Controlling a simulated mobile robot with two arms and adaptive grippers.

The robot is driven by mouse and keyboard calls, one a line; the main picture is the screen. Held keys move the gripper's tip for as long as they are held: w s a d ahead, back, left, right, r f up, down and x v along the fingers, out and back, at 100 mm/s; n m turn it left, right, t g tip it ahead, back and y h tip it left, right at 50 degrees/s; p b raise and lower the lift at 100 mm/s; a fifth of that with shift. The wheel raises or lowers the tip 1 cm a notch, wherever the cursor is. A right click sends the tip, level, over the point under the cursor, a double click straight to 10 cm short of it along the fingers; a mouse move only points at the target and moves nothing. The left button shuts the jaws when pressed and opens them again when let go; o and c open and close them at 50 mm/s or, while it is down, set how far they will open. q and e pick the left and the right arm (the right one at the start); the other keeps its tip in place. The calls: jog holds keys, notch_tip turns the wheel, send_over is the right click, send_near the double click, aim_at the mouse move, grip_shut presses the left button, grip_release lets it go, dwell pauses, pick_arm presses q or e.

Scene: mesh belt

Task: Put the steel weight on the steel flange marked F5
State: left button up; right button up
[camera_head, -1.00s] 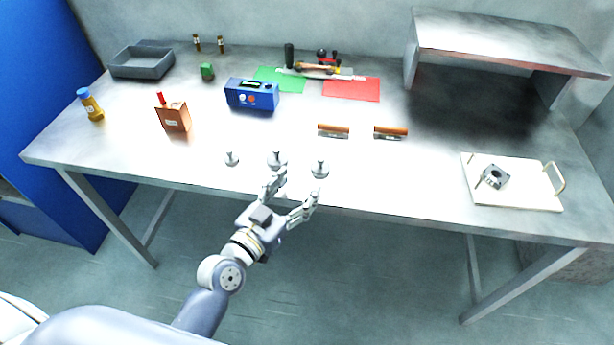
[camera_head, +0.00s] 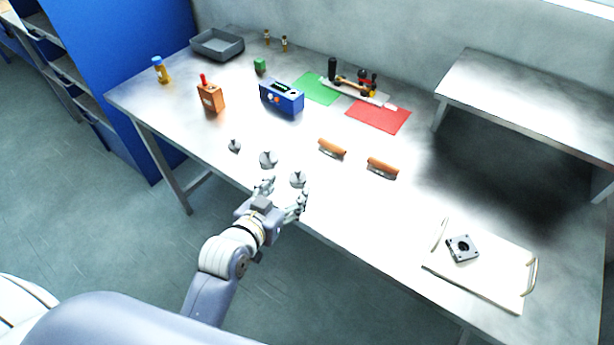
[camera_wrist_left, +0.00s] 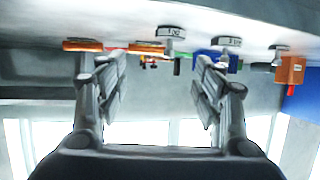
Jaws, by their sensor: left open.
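Three small steel weights stand in a row near the table's front edge: a left one (camera_head: 234,146), a middle one (camera_head: 268,159) and a right one (camera_head: 297,180). My left gripper (camera_head: 285,190) is open and empty at the front edge, close to the middle and right weights. In the left wrist view, its spread fingers (camera_wrist_left: 160,62) have nothing between them, and the weights (camera_wrist_left: 171,33) show beyond, inverted. A dark square steel flange (camera_head: 462,248) with a central hole lies on a white tray (camera_head: 500,287) at the right. I cannot read its marking. My right gripper is out of view.
Two orange-handled tools (camera_head: 332,148) lie behind the weights. A blue box (camera_head: 282,97), an orange-brown box (camera_head: 210,97) and a grey bin (camera_head: 218,44) stand farther back. A raised steel shelf (camera_head: 540,95) is at the back right.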

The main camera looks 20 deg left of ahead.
aim_at(296, 172)
pick_arm(q)
jog(key=shift+w+a, duration=0.2)
jog(key=shift+a, duration=0.05)
jog(key=x, duration=0.4)
jog(key=shift+w+a+f, duration=0.25)
jog(key=shift+a, duration=0.05)
jog(key=shift+w+d, duration=0.1)
jog(key=shift+w, duration=0.15)
jog(key=shift+w+d+f+p, duration=0.1)
jog(key=shift+w+f+p, duration=0.05)
jog(key=shift+w+p, duration=0.7)
jog(key=shift+x, duration=1.25)
jog(key=shift+w+f, duration=0.2)
jog(key=shift+w, duration=0.3)
jog(key=shift+c, duration=0.2)
jog(key=c, duration=1.2)
jog(key=shift+r, duration=0.1)
jog(key=shift+c, duration=0.7)
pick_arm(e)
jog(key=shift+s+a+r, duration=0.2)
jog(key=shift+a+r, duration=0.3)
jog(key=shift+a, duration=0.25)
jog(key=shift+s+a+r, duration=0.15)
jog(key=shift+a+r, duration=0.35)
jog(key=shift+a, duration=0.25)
